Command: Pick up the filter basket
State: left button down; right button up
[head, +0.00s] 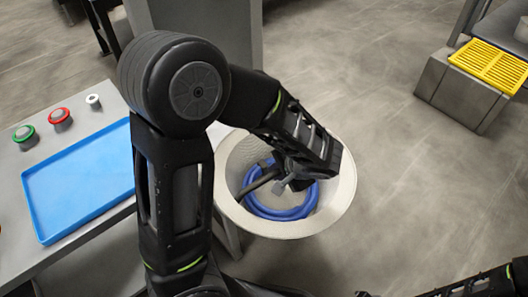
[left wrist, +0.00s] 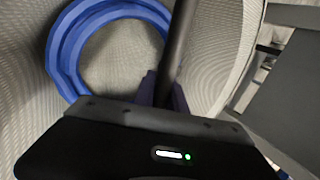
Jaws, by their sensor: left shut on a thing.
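The filter basket (head: 335,205) is a pale, round, mesh-walled bowl right of the table in the head view. Its mesh wall (left wrist: 225,50) also fills much of the left wrist view. A blue ring (head: 285,213) lies inside it, low down, and shows in the left wrist view (left wrist: 62,55). A dark bar (head: 262,181) runs across the inside of the basket and looks like its handle. My left gripper (head: 285,183) reaches into the basket from above and is shut on this bar (left wrist: 178,45). Only part of my right arm shows at the bottom right.
A grey table (head: 75,225) at the left carries a blue tray (head: 85,180), with red (head: 59,116) and green (head: 24,133) buttons behind it. A grey block with a yellow grate (head: 490,65) stands at the top right. The floor right of the basket is clear.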

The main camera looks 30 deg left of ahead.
pick_arm(q)
jog(key=shift+s+d, duration=0.25)
jog(key=shift+d, duration=0.4)
jog(key=shift+s+d, duration=0.25)
jog(key=shift+d, duration=0.4)
jog(key=shift+s+d, duration=0.25)
jog(key=shift+d, duration=0.4)
jog(key=shift+r, duration=0.1)
notch_tip(320, 180, up, 3)
jog(key=shift+f+p, duration=0.1)
jog(key=shift+p, duration=0.85)
jog(key=w+d+r+n+g+p, duration=0.1)
jog(key=w+r+n+p, duration=0.1)
jog(key=r+p, duration=0.4)
jog(key=w+d+r+n+g+p, duration=0.1)
jog(key=w+r+p, duration=0.4)
jog(key=p, duration=1)
notch_tip(320, 180, up, 2)
jog(key=shift+w+r+n+g, duration=0.1)
jog(key=shift+w+n+g, duration=0.2)
jog(key=shift+n, duration=0.4)
